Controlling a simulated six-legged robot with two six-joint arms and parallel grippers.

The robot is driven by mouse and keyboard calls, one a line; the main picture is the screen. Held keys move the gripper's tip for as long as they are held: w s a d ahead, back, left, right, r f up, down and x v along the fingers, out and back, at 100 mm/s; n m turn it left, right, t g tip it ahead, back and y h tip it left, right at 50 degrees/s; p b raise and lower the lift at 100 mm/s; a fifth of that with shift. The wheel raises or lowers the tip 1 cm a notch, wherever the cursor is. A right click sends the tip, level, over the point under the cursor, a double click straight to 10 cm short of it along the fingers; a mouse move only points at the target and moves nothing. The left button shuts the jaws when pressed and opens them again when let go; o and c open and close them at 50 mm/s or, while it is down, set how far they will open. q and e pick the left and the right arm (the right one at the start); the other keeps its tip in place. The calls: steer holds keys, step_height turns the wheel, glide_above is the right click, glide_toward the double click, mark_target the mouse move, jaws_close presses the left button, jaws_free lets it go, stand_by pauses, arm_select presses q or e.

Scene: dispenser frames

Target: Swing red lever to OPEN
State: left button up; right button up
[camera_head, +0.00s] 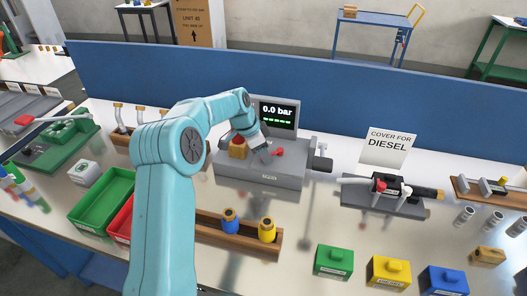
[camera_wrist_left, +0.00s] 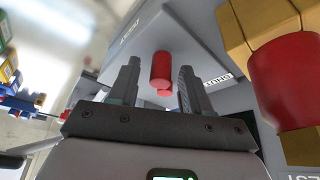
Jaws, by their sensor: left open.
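The red lever (camera_head: 278,151) is a small red knob on the grey bench unit (camera_head: 262,178) whose screen reads 0.0 bar. In the left wrist view the lever's red rounded end (camera_wrist_left: 161,70) shows between the two fingers, with a visible gap to each. My left gripper (camera_head: 265,153) is open at the unit, right beside the lever. In the wrist view the word SHUT is printed just right of the right finger; an OPEN label cannot be made out. My right gripper is not in view.
A brass and red fitting (camera_head: 238,147) stands on the unit left of my gripper, and looms at the right in the wrist view (camera_wrist_left: 288,80). A wooden rack (camera_head: 207,219) with blue and yellow bottles lies in front.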

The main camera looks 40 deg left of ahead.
arm_select(q)
steer(key=shift+w+d, duration=0.15)
steer(key=shift+w, duration=0.05)
jaws_close()
steer(key=shift+f, duration=0.1)
steer(key=shift+s+d, duration=0.1)
